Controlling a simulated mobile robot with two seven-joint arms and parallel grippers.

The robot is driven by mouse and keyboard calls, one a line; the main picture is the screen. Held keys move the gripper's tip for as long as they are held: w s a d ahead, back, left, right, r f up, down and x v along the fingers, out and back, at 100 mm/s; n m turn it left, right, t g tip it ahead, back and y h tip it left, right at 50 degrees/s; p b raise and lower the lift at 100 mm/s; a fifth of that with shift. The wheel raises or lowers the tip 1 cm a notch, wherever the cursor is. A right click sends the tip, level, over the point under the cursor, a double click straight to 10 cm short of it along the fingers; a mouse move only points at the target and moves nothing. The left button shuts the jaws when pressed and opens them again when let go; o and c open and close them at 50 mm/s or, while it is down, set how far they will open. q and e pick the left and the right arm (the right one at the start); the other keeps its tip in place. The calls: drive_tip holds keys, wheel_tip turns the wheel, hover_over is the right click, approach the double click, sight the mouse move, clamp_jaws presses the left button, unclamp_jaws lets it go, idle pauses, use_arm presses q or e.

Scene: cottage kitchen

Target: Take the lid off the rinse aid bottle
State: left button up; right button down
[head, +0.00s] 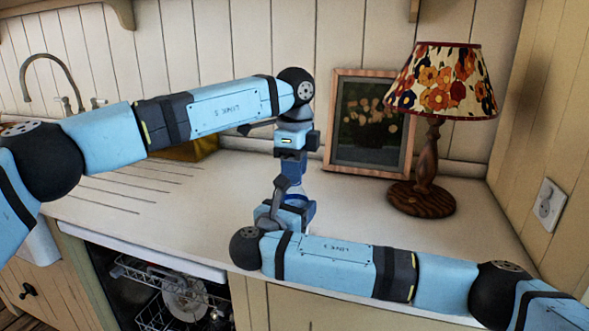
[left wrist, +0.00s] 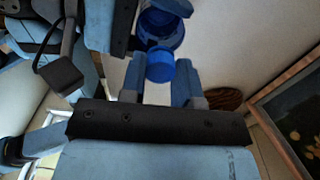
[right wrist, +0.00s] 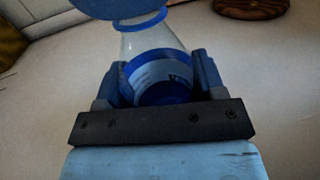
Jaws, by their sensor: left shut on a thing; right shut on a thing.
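The rinse aid bottle (right wrist: 160,82) has a clear, narrowing upper part, a blue-and-white label and a blue ring near the top. It stands upright between the fingers of my right gripper (right wrist: 160,62), shut on its body. My left gripper (head: 292,170) is above it, pointing down, shut on the round blue lid (left wrist: 160,66). In the left wrist view the lid overlaps the bottle's blue rim (left wrist: 148,44). I cannot tell whether they touch. In the head view my right gripper (head: 298,208) hides much of the bottle.
A lamp (head: 433,150) with a flowered shade and a framed picture (head: 370,125) stand behind right. A yellow thing (head: 195,150) is partly behind my left arm. The sink tap (head: 50,70) is far left. An open dishwasher rack (head: 170,285) is below the counter (head: 130,200).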

use_arm(q)
drive_tip(key=shift+r, duration=0.15)
drive_tip(key=shift+r, duration=0.95)
drive_tip(key=shift+r, duration=2)
use_arm(e)
drive_tip(key=shift+c, duration=0.7)
unclamp_jaws()
